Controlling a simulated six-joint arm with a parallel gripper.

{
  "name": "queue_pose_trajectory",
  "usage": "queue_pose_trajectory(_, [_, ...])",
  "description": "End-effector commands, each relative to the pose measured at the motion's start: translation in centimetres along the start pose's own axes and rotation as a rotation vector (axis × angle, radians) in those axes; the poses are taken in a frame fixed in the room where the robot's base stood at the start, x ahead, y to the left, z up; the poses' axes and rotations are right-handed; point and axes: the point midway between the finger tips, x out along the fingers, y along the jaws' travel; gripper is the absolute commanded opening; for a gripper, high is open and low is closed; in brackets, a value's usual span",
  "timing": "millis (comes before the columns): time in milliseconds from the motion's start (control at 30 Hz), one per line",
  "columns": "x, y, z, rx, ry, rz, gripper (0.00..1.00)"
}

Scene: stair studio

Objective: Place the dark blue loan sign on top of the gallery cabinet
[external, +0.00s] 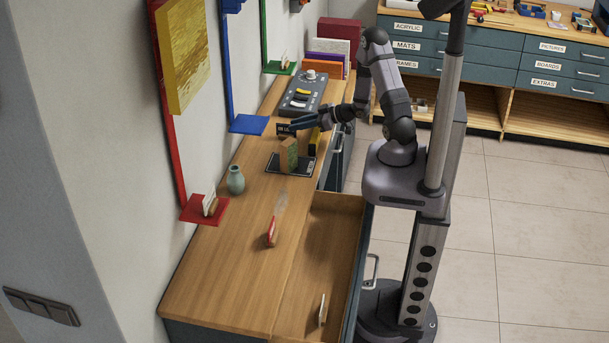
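The dark blue loan sign (285,130) is a small dark plate with pale lettering, over the far-middle part of the cabinet's wooden top. My gripper (297,125) reaches in from the right with its fingertips at the sign's right edge. The fingers are too small to tell whether they grip it, and whether the sign touches the top is unclear. The gallery cabinet (218,275) has a long wooden top, a dark blue-green body and an open drawer (335,235) at the near right.
A small card (322,310) stands in the drawer. Coloured wall shelves (205,208) line the left. The near-left top is clear.

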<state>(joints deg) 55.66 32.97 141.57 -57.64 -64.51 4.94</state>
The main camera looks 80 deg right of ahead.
Motion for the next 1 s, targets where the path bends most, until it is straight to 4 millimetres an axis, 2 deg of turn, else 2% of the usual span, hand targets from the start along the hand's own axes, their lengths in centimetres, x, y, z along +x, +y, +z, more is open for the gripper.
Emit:
queue_pose_trajectory(100, [-1.7,0.1,0.0,0.002,0.001,0.004,0.23])
queue_pose_trajectory(300, [-3.1,0.0,0.0,0.001,0.000,0.001,0.23])
queue_pose_trajectory(1000, [-3.1,-0.2,0.0,-0.015,-0.043,0.003,0.23])
